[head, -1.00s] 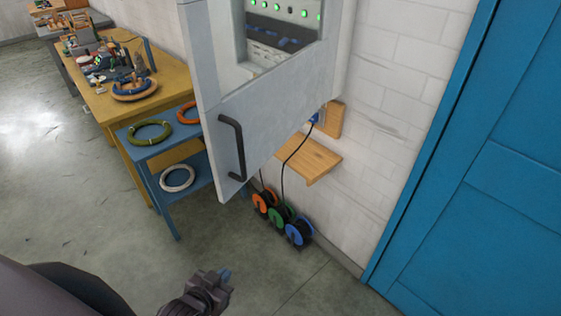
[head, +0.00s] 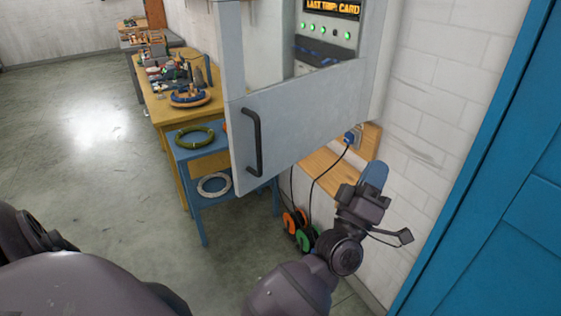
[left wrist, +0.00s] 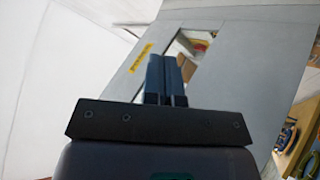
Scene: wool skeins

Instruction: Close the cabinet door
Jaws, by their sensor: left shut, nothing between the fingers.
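The grey cabinet door (head: 300,115) stands open in the head view, swung out from the wall cabinet (head: 376,60). It has a window opening and a black bar handle (head: 253,143) near its left edge. My left gripper (head: 374,176) is shut and empty, below and right of the door, apart from the handle. In the left wrist view its closed fingers (left wrist: 166,78) point toward a grey panel (left wrist: 245,70) with a window and a yellow label; contact cannot be told. My right gripper is out of view.
Cable reels (head: 307,239) stand on the floor. A blue stand (head: 190,155) with coils and a yellow table are left. A blue door (head: 490,200) is at right. The floor at left is clear.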

